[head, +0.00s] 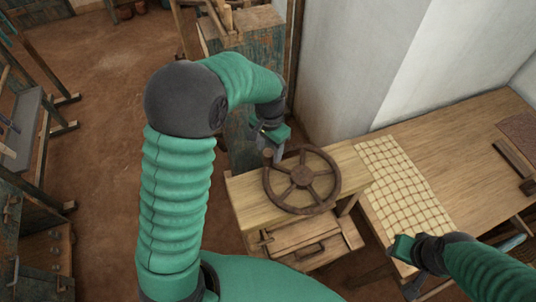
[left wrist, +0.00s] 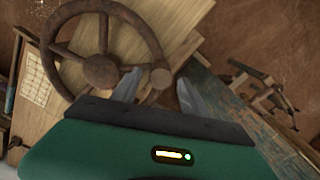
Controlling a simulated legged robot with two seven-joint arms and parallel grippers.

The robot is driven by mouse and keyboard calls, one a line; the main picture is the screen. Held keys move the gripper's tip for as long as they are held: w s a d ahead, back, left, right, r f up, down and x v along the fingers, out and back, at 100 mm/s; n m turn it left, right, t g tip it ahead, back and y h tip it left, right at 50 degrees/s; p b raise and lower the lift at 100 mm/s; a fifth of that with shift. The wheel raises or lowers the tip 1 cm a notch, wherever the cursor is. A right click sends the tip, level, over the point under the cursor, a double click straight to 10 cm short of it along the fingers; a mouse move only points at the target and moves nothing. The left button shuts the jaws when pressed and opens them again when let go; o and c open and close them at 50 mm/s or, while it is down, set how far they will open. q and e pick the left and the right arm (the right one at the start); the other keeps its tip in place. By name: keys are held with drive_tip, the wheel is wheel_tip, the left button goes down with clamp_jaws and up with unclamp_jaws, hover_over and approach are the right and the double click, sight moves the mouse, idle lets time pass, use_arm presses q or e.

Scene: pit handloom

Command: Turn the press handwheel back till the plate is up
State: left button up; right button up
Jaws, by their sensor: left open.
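The press handwheel (head: 302,180) is a brown spoked wheel lying flat on top of the wooden press (head: 240,188). A round handle knob (head: 268,153) sits on its rim, at the upper left in the head view. My left gripper (head: 270,148) is at that knob. In the left wrist view my left gripper (left wrist: 160,92) is open, with a fingertip on either side of the knob (left wrist: 161,77); contact cannot be told. The handwheel (left wrist: 101,70) fills the upper left there. The press plate cannot be made out. My right gripper (head: 408,268) is low at the right, its fingers unclear.
A wooden table (head: 460,130) with a checked cloth (head: 402,185) adjoins the press on the right. A worn bluish cabinet (head: 240,140) stands behind. Open floor (head: 105,130) lies to the left.

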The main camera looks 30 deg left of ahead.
sight(268, 159)
use_arm(q)
drive_tip(key=f, duration=0.2)
drive_tip(key=d+f+p, duration=0.1)
drive_tip(key=f, duration=0.1)
drive_tip(key=shift+s+f, duration=0.1)
drive_tip(key=shift+s, duration=0.1)
drive_tip(key=shift+s+a+f, duration=0.15)
drive_tip(key=shift+a+f, duration=0.2)
drive_tip(key=shift+a, duration=0.15)
drive_tip(key=shift+a+f, duration=0.15)
drive_tip(key=shift+a, duration=0.3)
drive_tip(key=shift+c, duration=1)
drive_tip(key=shift+w+d, duration=0.1)
drive_tip(key=shift+w, duration=0.1)
drive_tip(key=shift+c, duration=1.3)
drive_tip(key=shift+d, duration=0.45)
drive_tip(key=c, duration=0.5)
clamp_jaws()
drive_tip(key=shift+a, duration=0.3)
use_arm(e)
drive_tip(key=shift+s+d+r, duration=0.1)
drive_tip(key=shift+r, duration=0.6)
use_arm(q)
drive_tip(key=shift+d, duration=0.15)
use_arm(e)
drive_tip(key=shift+d, duration=0.2)
drive_tip(key=shift+a, duration=0.1)
